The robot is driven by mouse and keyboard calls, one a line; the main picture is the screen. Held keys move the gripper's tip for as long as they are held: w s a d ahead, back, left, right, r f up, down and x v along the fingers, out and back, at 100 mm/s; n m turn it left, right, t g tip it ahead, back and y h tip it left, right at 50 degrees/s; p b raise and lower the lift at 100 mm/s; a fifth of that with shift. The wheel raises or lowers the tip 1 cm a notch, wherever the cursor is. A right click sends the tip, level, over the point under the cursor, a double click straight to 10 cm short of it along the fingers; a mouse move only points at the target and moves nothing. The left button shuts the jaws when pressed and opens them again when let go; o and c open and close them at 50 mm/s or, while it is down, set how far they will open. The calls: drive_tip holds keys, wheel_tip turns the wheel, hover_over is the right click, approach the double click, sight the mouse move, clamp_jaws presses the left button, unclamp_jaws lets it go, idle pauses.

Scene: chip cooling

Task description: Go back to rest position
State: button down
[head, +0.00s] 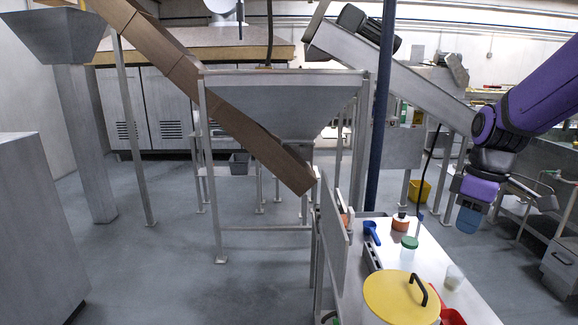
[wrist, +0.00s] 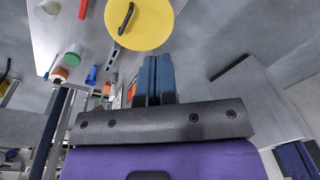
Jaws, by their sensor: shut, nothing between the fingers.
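My gripper (head: 468,218) hangs from my purple arm at the right of the head view, with its blue fingers pointing down. It is above and to the right of the white table (head: 437,262), apart from everything on it. In the wrist view the two blue fingers (wrist: 157,79) lie side by side, closed, with nothing visible between them.
The table holds a round yellow lid (head: 384,300) with a black handle, a green-capped jar (head: 409,243), an orange-topped container (head: 400,222), a blue scoop (head: 371,232), a small pale cup (head: 453,277) and a red object (head: 451,317). A brown chute (head: 230,115) slopes beside a grey hopper (head: 285,105).

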drive_tip(key=s+a+r+m+t, duration=0.1)
drive_tip(key=s+r+m, duration=0.3)
drive_tip(key=s, duration=0.4)
drive_tip(key=s+a+r+m+t+h, duration=0.1)
drive_tip(key=s+r+m+t, duration=0.3)
drive_tip(key=s, duration=0.5)
drive_tip(key=shift+a+r+m, duration=0.45)
drive_tip(key=shift+a+m, duration=0.05)
drive_tip(key=shift+a, duration=0.25)
